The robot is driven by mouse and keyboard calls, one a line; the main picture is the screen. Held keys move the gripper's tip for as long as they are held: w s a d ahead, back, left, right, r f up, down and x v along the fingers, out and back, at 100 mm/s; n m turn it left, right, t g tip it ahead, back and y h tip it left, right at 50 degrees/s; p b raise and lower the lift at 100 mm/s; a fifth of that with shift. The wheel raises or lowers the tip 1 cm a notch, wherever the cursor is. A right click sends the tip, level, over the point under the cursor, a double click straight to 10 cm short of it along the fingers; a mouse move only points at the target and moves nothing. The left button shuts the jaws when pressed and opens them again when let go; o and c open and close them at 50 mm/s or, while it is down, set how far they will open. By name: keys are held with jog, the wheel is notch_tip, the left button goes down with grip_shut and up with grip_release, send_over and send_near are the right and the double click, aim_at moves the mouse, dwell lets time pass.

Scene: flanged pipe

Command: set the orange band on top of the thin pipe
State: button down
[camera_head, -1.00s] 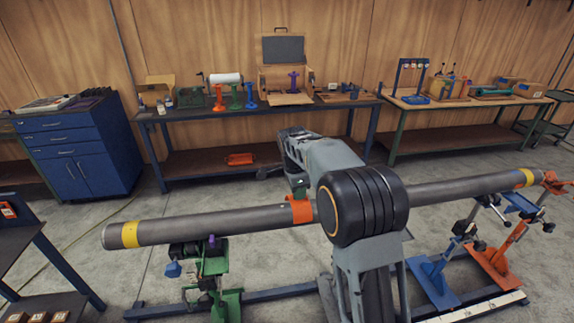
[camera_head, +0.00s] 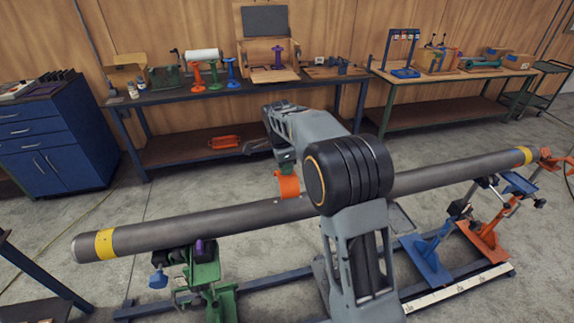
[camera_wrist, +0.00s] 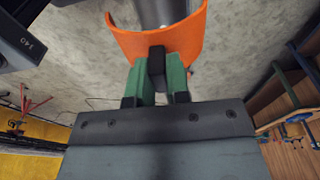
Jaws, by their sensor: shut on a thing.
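The orange band (camera_head: 289,185) is a curved, open saddle shape. It shows in the head view at the far upper edge of the grey pipe (camera_head: 200,225), left of my arm's round black joint. The pipe lies level, with yellow rings near its ends; my arm hides its middle. My gripper (camera_head: 286,161) is shut on the band from the far side. In the wrist view, the green fingers of my gripper (camera_wrist: 158,72) hold a dark tab on the band (camera_wrist: 192,38). A grey cylinder shows inside the curve. I cannot tell whether band and pipe touch.
A green stand (camera_head: 205,275) supports the pipe at left; blue (camera_head: 428,258) and orange (camera_head: 484,240) stands are at right. Workbenches (camera_head: 165,110) and a blue cabinet (camera_head: 60,145) line the back. Open floor lies between pipe and benches.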

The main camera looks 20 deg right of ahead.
aim_at(286, 178)
jog(key=shift+f+b, duration=3.9)
jog(key=shift+f, duration=1.7)
jog(key=shift+f, duration=0.35)
jog(key=c, duration=1)
grip_release()
jog(key=shift+r, duration=0.2)
jog(key=shift+r+p, duration=2.4)
jog(key=shift+r, duration=1)
